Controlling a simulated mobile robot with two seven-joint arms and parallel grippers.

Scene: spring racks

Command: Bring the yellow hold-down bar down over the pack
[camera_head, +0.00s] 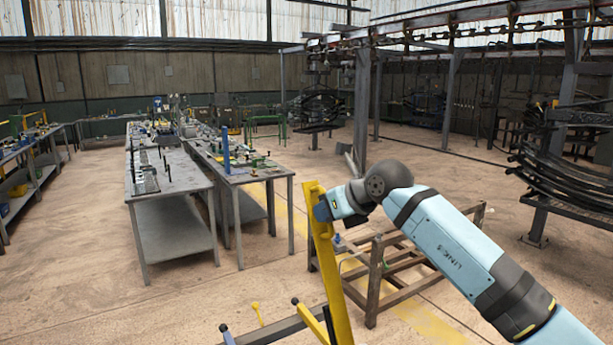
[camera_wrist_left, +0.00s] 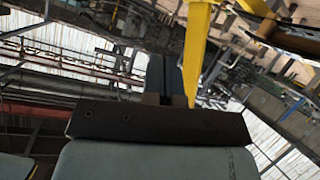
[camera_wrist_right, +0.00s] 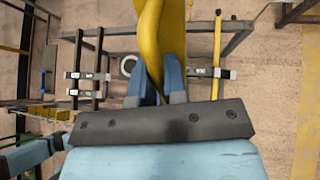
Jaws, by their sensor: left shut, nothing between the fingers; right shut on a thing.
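The yellow hold-down bar (camera_head: 333,275) stands steeply raised, leaning slightly, at the lower middle of the head view. My right gripper (camera_head: 322,209) is at its upper end. In the right wrist view the right gripper's blue fingers (camera_wrist_right: 159,80) are shut on a curved yellow part of the bar (camera_wrist_right: 151,35). My left gripper is outside the head view. In the left wrist view its fingers (camera_wrist_left: 165,78) are shut and empty, with a yellow bar (camera_wrist_left: 195,45) passing close beside them; contact cannot be told. I cannot make out the pack clearly.
A dark beam (camera_head: 277,330) with small knobbed posts lies low in front of me. A brown open frame (camera_head: 385,275) stands behind the bar to the right. Long workbenches (camera_head: 170,172) stand at the left. A rack of dark springs (camera_head: 565,170) is at the right.

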